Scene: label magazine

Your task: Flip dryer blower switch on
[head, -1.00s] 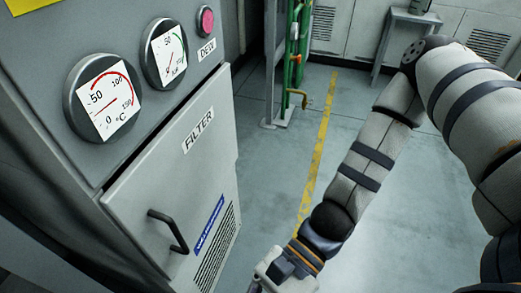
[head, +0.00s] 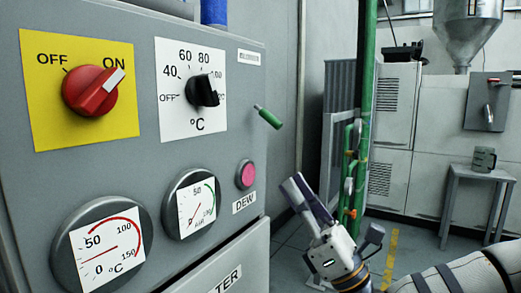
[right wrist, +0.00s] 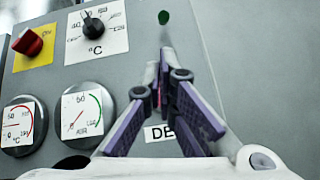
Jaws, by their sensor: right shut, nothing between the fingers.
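The dryer's grey front panel (head: 150,170) fills the left of the head view. A lever with a green grip (head: 268,118) sticks out of its upper right part, below a small label too small to read; only a green end (right wrist: 163,17) shows in the right wrist view. I cannot tell its switch position. My right gripper (head: 293,184) is shut and empty, below and slightly right of the lever, apart from it. In the right wrist view its purple fingers (right wrist: 164,65) point up in front of the DEW lamp area. My left gripper is not in view.
A red knob (head: 90,92) on a yellow plate points towards ON. A black temperature knob (head: 202,91), two gauges (head: 100,245) (head: 192,205) and a pink DEW button (head: 246,174) share the panel. A green pipe (head: 364,120) stands behind.

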